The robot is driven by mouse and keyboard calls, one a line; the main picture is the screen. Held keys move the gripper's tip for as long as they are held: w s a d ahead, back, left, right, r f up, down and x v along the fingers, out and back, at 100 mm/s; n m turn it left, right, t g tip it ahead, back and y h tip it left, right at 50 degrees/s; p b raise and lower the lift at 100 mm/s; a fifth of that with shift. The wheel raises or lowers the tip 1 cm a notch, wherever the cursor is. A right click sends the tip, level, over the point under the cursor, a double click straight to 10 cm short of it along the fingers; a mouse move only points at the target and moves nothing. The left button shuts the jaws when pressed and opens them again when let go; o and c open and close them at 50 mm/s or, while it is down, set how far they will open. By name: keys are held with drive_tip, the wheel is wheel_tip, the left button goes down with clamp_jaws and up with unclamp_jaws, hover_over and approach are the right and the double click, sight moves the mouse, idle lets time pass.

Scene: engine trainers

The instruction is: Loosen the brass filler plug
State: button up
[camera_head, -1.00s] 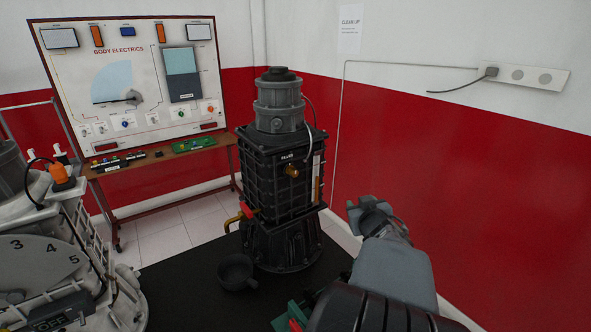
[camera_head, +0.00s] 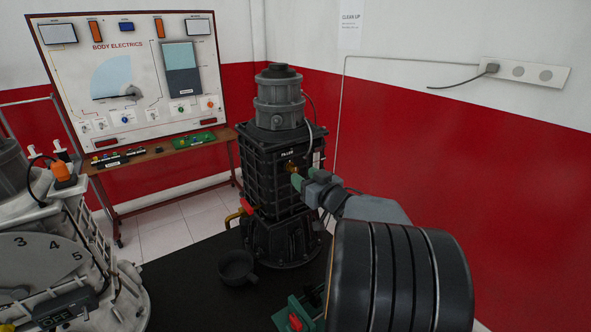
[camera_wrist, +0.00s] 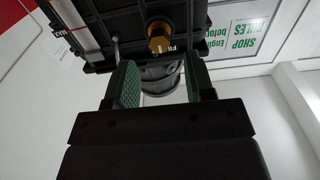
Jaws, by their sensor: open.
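The brass filler plug (camera_head: 292,168) sits on the upper front of the black ribbed housing (camera_head: 268,215), just below a small white label. In the wrist view the brass plug (camera_wrist: 160,37) shows ahead of and between the lines of my two green-padded fingers, with a pale mark on its face. My gripper (camera_head: 300,182) is close in front of the plug in the head view, partly covering it. In the wrist view my gripper (camera_wrist: 157,85) is open with nothing between its fingers. The plug appears beyond the fingertips; I cannot tell the exact gap.
A black cup (camera_head: 237,268) stands on the dark bench top (camera_head: 185,285) at the housing's foot. A red-handled brass tap (camera_head: 245,207) sticks out at left. A grey numbered unit (camera_head: 40,262) stands left. A green-and-red item (camera_head: 296,315) lies at the front edge.

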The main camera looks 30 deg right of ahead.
sight(296, 171)
drive_tip(key=shift+w+p, duration=0.3)
drive_tip(key=shift+w, duration=2.25)
drive_tip(key=shift+c, duration=0.4)
clamp_jaws()
drive_tip(key=shift+f+b, duration=0.1)
drive_tip(key=shift+b, duration=0.25)
drive_tip(key=shift+a+n+b, duration=0.1)
drive_tip(key=shift+n+b, duration=6.95)
drive_tip(key=shift+n, duration=1.85)
